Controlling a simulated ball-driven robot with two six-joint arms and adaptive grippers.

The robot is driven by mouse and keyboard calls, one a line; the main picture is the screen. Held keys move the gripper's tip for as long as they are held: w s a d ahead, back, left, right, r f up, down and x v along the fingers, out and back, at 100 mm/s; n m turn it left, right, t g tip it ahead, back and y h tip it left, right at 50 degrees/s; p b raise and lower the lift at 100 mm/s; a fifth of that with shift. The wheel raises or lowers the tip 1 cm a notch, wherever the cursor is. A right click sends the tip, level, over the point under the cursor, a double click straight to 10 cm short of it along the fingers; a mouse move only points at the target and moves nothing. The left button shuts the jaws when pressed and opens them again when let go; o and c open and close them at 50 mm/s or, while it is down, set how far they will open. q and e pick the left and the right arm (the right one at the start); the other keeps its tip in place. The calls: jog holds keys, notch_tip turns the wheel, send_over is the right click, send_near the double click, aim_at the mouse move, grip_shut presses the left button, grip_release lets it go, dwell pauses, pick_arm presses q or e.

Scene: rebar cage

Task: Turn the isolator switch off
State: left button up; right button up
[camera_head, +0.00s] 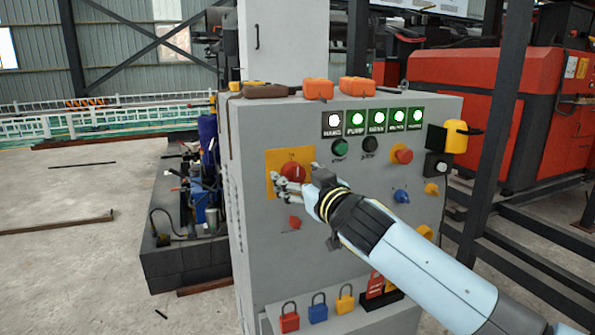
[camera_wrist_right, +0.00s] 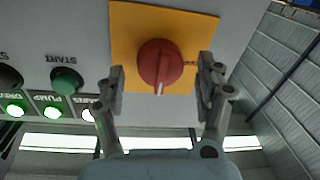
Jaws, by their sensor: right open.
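The isolator switch is a red rotary knob (camera_head: 294,172) on a yellow plate (camera_head: 274,157), on the front of a grey control cabinet. In the right wrist view the knob (camera_wrist_right: 160,64) is near the middle, with its ridge toward the picture's lower edge. My right gripper (camera_head: 299,178) is open at the switch and partly hides it in the head view. In the wrist view its fingers (camera_wrist_right: 161,76) stand on either side of the knob, with visible gaps. Nothing is held. My left gripper is not in view.
Lit lamps (camera_head: 356,119) line the cabinet's top. A green START button (camera_head: 340,147), a red button on yellow (camera_head: 402,155) and a blue knob (camera_head: 401,196) share the panel. Padlocks (camera_head: 318,307) sit at the bottom. A dark post (camera_head: 492,130) stands at the right.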

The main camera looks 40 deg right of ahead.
jog(key=shift+w, duration=0.4)
jog(key=c, duration=1.2)
jog(key=shift+o, duration=0.2)
